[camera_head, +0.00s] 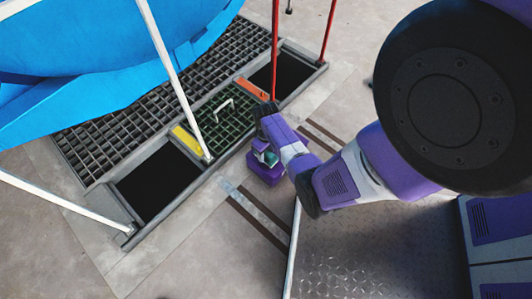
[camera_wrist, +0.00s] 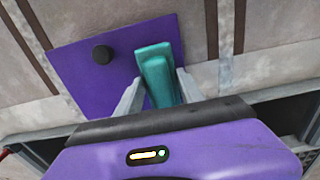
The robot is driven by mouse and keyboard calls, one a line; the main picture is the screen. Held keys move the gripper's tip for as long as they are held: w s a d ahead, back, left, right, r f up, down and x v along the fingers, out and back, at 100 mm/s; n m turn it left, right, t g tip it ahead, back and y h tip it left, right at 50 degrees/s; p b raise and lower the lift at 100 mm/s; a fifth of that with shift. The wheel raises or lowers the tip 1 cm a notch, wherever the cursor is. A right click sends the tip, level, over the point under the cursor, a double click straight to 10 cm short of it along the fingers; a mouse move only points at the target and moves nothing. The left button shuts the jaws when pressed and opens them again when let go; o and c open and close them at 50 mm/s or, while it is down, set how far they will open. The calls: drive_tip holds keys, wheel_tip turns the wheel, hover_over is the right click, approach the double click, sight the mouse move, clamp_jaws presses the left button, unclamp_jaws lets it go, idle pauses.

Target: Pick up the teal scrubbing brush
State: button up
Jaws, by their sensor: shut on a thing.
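The teal scrubbing brush (camera_wrist: 156,70) is between the two grey fingers of my gripper (camera_wrist: 160,82) in the wrist view. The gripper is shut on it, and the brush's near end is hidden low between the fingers. In the head view the brush (camera_head: 268,158) is a small teal patch by my gripper (camera_head: 264,150), partly hidden by the arm. It shows above a purple square surface (camera_wrist: 100,90), which has a black round knob on it. I cannot tell whether the brush touches that surface.
Left of my gripper is a floor trench with two open dark pits (camera_head: 158,182) and a green grate (camera_head: 220,120) with a white handle. Red posts (camera_head: 275,50) and white struts (camera_head: 165,60) stand around it. A large blue vessel (camera_head: 90,50) overhangs the upper left.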

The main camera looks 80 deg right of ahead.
sight(266, 152)
wheel_tip(266, 152, up, 19)
drive_tip(key=p, duration=0.8)
drive_tip(key=shift+f+p, duration=0.2)
drive_tip(key=shift+p, duration=0.15)
